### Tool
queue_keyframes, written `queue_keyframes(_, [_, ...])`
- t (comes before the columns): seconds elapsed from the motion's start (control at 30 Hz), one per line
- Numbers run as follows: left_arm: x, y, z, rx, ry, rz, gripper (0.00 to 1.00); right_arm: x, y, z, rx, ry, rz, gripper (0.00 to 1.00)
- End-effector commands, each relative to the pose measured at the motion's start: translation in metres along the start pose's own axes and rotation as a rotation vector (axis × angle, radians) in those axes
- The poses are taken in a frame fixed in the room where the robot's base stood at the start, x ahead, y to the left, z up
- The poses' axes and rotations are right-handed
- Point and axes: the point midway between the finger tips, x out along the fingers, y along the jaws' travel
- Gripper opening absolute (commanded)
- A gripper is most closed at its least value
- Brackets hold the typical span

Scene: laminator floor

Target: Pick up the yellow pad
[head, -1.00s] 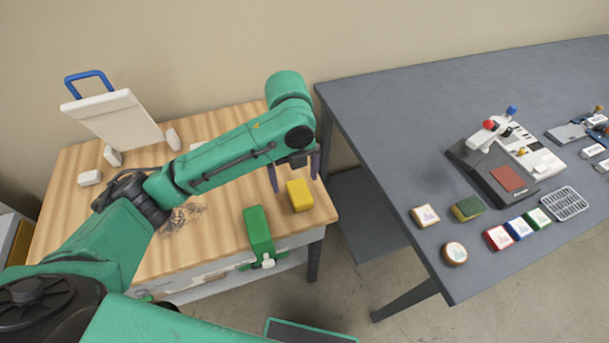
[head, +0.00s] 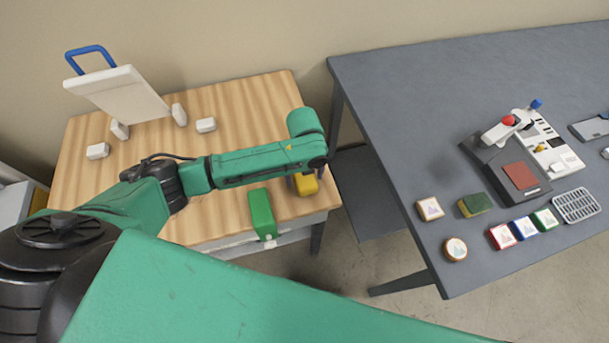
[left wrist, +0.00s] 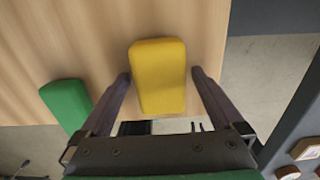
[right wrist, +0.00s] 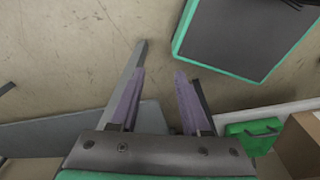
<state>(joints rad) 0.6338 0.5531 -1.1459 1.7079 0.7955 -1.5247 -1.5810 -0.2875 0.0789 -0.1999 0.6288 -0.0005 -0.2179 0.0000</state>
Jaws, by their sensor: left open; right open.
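The yellow pad (head: 308,184) lies near the right front corner of the wooden table (head: 225,220), partly hidden by my left arm in the head view. In the left wrist view the yellow pad (left wrist: 158,77) lies between the two fingers of my left gripper (left wrist: 160,78). The fingers are open, with a gap to the pad on each side. In the head view the left fingers are hidden behind the arm. My right gripper (right wrist: 158,82) is open and empty above the floor in the right wrist view.
A green block (head: 262,213) lies left of the yellow pad. White blocks (head: 206,125) and a tilted white board (head: 118,95) stand farther back. A grey table (head: 400,130) to the right holds a device (head: 515,165) and several small blocks. A gap separates the tables.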

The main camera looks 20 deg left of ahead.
Motion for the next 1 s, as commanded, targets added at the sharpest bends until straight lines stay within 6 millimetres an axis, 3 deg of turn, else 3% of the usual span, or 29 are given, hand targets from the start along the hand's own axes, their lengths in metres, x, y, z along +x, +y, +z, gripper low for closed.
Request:
queue_keyframes(0.17, [0.002, 0.000, 0.000, 0.000, -0.001, 0.000, 1.00, 0.000, -0.001, 0.010, 0.000, -0.016, -0.002, 0.47])
queue_keyframes(0.27, [0.002, 0.000, 0.000, -0.001, -0.001, 0.000, 0.69, 0.000, -0.002, 0.016, 0.000, -0.026, -0.003, 0.47])
queue_keyframes(0.4, [0.001, 0.000, 0.000, -0.001, -0.001, 0.000, 0.17, 0.000, -0.002, 0.017, 0.000, -0.028, -0.002, 0.47])
queue_keyframes(0.77, [-0.007, -0.001, 0.001, -0.001, -0.001, -0.002, 0.17, 0.001, -0.001, 0.016, 0.000, -0.026, -0.002, 0.47])
queue_keyframes(0.87, [-0.022, 0.000, 0.001, -0.002, -0.003, -0.003, 0.17, 0.003, -0.001, 0.015, 0.000, -0.025, -0.001, 0.47])
queue_keyframes(1.0, [-0.067, -0.001, 0.002, 0.000, -0.007, -0.007, 0.17, 0.008, -0.001, 0.015, 0.000, -0.024, -0.001, 0.47])
